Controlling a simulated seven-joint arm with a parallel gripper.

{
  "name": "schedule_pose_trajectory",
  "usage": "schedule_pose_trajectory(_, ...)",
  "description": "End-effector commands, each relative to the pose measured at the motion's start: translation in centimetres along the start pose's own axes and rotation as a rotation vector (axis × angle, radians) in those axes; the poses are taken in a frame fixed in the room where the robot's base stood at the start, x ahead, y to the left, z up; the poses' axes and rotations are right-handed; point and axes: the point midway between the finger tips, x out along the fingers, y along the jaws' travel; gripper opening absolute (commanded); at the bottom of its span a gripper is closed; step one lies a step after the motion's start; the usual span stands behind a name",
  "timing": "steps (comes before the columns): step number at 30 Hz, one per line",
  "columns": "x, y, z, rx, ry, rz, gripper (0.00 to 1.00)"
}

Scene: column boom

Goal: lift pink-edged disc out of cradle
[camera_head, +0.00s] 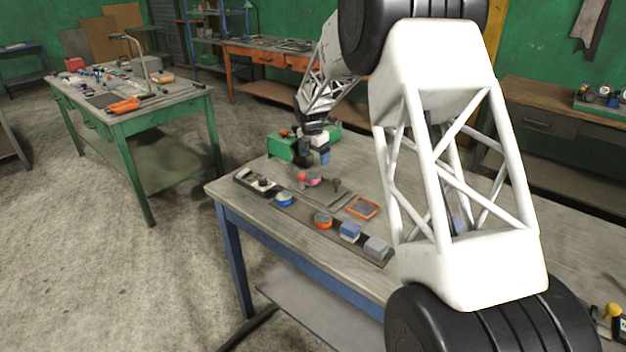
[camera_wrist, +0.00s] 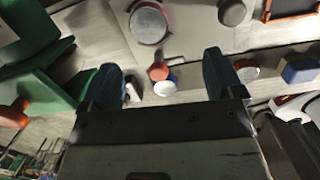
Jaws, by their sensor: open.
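The pink-edged disc (camera_head: 314,180) sits on a grey plate (camera_head: 333,199) on the blue-legged table. In the wrist view the disc (camera_wrist: 148,24) shows a pale grey face and a pinkish rim, near the top of the picture. The cradle around it cannot be made out clearly. A red ball (camera_head: 302,177) is close beside the disc; it also shows in the wrist view (camera_wrist: 158,71). My gripper (camera_head: 317,161) is above the table near the disc, apart from it. In the wrist view its two blue fingers (camera_wrist: 161,68) are spread, with nothing held between them.
A green box (camera_head: 282,147) stands close behind my gripper. A dark knob (camera_head: 337,184) rises from the plate, with an orange-rimmed tray (camera_head: 363,208) to its right. A blue disc (camera_head: 284,199), an orange disc (camera_head: 323,220) and two blocks line the dark front strip.

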Motion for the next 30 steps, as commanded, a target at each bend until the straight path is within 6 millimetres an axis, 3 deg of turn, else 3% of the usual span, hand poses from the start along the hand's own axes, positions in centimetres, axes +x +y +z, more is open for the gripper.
schedule_pose_trajectory(7,1.8,1.6,0.6,-0.078,0.0,-0.004,0.87)
schedule_pose_trajectory(19,2.1,1.6,0.5,-0.08,0.001,-0.005,0.87)
schedule_pose_trajectory(30,4.4,1.6,0.5,-0.079,0.0,-0.004,0.87)
